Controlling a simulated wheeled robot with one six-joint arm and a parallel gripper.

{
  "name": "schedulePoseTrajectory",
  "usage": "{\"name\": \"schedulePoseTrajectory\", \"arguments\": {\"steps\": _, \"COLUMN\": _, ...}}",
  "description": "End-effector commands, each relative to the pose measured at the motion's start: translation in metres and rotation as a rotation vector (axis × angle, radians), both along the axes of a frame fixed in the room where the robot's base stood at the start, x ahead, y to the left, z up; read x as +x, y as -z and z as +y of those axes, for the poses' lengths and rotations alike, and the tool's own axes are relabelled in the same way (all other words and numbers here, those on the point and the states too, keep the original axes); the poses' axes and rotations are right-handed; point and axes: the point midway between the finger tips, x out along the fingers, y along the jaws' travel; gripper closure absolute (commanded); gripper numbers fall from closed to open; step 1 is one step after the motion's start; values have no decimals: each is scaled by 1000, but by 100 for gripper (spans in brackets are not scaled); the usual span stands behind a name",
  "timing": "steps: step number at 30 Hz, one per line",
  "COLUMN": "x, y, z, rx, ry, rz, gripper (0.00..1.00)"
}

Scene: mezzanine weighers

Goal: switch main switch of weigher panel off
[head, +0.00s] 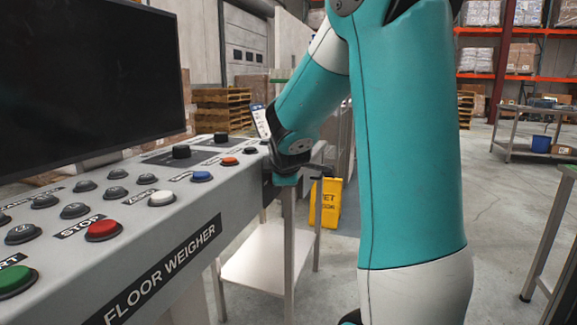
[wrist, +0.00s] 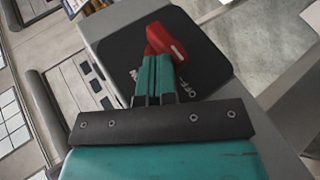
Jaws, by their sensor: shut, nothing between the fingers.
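The weigher panel (head: 150,240) is a grey console lettered "FLOOR WEIGHER", on the left in the head view. Its main switch (wrist: 167,42) shows in the wrist view as a red handle on a black plate (wrist: 205,62). The handle slants across the plate. In the head view my arm reaches past the panel's far end, and the switch is hidden there.
The panel top carries a red stop button (head: 103,230), a green button (head: 14,280), a blue button (head: 201,176) and several black knobs below a dark screen (head: 90,75). A yellow floor sign (head: 326,203) stands beyond. A metal bench (head: 530,135) stands at the right.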

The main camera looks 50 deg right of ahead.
Motion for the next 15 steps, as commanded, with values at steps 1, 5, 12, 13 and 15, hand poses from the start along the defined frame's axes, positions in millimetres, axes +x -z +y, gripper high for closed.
{"name": "schedulePoseTrajectory", "arguments": {"steps": 1, "x": 0, "y": 0, "z": 1, "rx": 1, "ry": -1, "rz": 0, "gripper": 100}}
{"name": "schedulePoseTrajectory", "arguments": {"steps": 5, "x": 1, "y": -3, "z": 1, "rx": 1, "ry": -2, "rz": 0, "gripper": 100}}
{"name": "schedulePoseTrajectory", "arguments": {"steps": 12, "x": 3, "y": -39, "z": 4, "rx": 0, "ry": -7, "rz": -1, "gripper": 100}}
{"name": "schedulePoseTrajectory", "arguments": {"steps": 13, "x": 3, "y": -45, "z": 4, "rx": -1, "ry": -8, "rz": -1, "gripper": 100}}
{"name": "schedulePoseTrajectory", "arguments": {"steps": 15, "x": -2, "y": -51, "z": 12, "rx": -2, "ry": -11, "rz": -3, "gripper": 100}}
